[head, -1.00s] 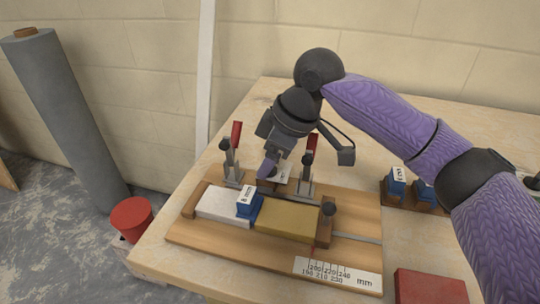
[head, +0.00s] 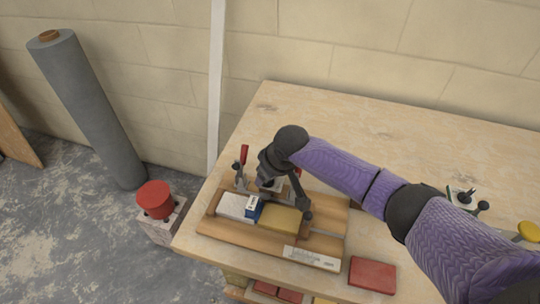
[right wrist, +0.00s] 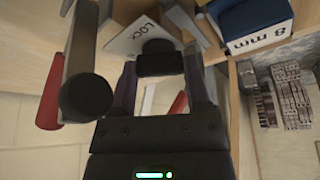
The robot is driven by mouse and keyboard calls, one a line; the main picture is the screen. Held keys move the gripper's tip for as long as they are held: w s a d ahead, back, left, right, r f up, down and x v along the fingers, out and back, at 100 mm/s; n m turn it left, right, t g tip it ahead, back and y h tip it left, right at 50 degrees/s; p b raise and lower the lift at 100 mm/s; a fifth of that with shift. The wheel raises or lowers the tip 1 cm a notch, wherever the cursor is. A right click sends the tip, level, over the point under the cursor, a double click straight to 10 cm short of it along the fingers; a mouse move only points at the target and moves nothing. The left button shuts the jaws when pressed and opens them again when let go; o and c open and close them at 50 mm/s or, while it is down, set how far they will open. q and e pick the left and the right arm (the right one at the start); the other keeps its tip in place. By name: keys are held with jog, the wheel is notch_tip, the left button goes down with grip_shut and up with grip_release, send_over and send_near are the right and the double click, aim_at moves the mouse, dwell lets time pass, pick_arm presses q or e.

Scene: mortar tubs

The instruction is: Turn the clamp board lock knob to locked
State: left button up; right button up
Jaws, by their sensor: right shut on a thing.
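The clamp board (head: 222,228) lies on the table with a pale block (head: 232,206), a blue 8 mm spacer (head: 253,209) and a yellow block (head: 283,219) in a row on it. My right gripper (right wrist: 158,64) is at the back of the board, between the two toggle clamps. It is shut on the black lock knob (right wrist: 158,55), which stands on a white plate (right wrist: 126,40) with partly visible lettering reading "LOC". The rest of the lettering is hidden, and I cannot tell the knob's setting. My left gripper is not in view.
Red-handled toggle clamps stand close on both sides; the left one (head: 242,160) shows in the head view. A red block (head: 372,275) lies front right.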

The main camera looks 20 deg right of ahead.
jog(key=m+p, duration=0.1)
jog(key=m+h+p, duration=0.1)
jog(key=p, duration=0.1)
jog(key=shift+a+r+m, duration=0.15)
jog(key=shift+r+m, duration=0.15)
jog(key=shift+m, duration=0.1)
jog(key=m+h+p, duration=0.1)
jog(key=m+p, duration=0.1)
jog(key=shift+f+m, duration=0.1)
jog(key=shift+m, duration=0.3)
jog(key=shift+f+m+h+p, duration=0.15)
jog(key=shift+m+h+p, duration=0.3)
jog(key=shift+m, duration=0.75)
jog(key=shift+m+h, duration=0.55)
jog(key=shift+m, duration=0.75)
jog(key=shift+w, duration=0.1)
jog(key=shift+m, duration=0.4)
jog(key=o, duration=1.3)
